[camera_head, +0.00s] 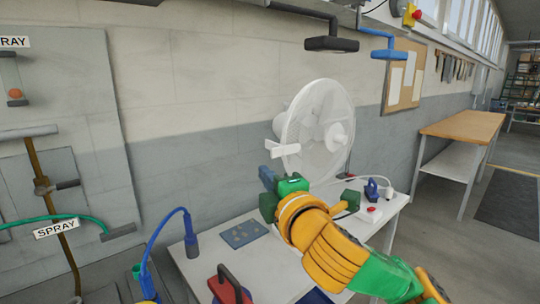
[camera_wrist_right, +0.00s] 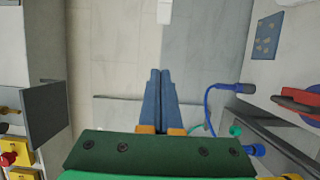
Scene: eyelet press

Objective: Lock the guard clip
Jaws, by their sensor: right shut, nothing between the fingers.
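A white fan with a round wire guard (camera_head: 318,130) stands at the back of the table. A flat white piece (camera_head: 283,149) sticks out at the guard's lower left. I cannot tell whether it is the guard clip or whether it is locked. My right gripper (camera_head: 267,178) is in front of and below this piece, apart from it in the picture. Its blue fingers (camera_wrist_right: 161,98) are shut together with nothing between them in the right wrist view. My right arm hides part of the table and the fan's foot. My left gripper does not show.
The white table (camera_head: 262,262) holds a blue-grey mat (camera_head: 244,234), a red and dark tool (camera_head: 230,287), a blue tool (camera_head: 372,188) and a red button box (camera_head: 370,212). A blue hose (camera_head: 152,240) is at its left. A dark lamp (camera_head: 331,43) hangs above.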

